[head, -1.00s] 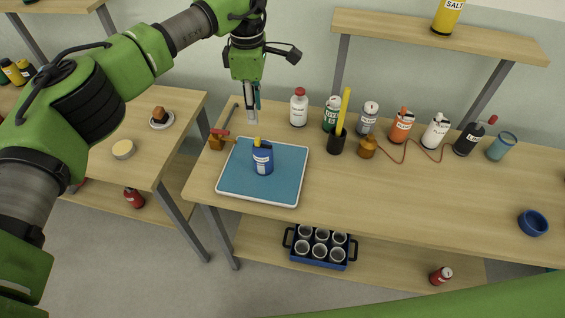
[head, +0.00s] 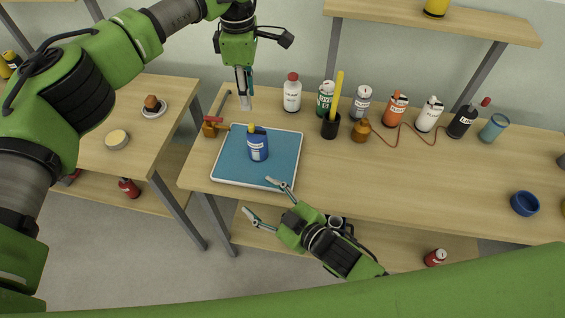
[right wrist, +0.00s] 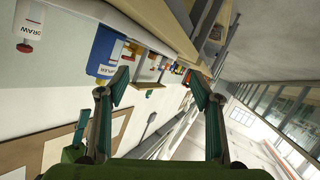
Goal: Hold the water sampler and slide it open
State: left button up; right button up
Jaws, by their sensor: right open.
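The water sampler (head: 258,150) is a blue container with a white label and a yellow part on top. It stands upright on the blue tray (head: 228,170). In the right wrist view the sampler (right wrist: 103,48) shows at the upper left, beside one finger. My right gripper (head: 256,195) is open and empty at the tray's front edge, its fingers pointing toward the sampler and apart from it. In the right wrist view this gripper (right wrist: 158,82) has its fingers wide apart. My left gripper (head: 244,88) hangs behind the tray, apart from the sampler; its finger gap is unclear.
A black cup with a yellow stick (head: 331,126) and several bottles line the back, including a white one with a red cap (head: 292,95). The table's front middle is clear; a blue bowl (head: 524,203) sits right.

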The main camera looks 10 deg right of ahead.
aim_at(258, 144)
jog(key=w+d+r+m+h, duration=0.2)
jog(key=w+d+r+m, duration=0.4)
jog(key=shift+h, duration=0.3)
jog(key=x, duration=1.3)
jog(key=shift+w+a, duration=0.3)
jog(key=shift+c, duration=0.3)
jog(key=c, duration=1.2)
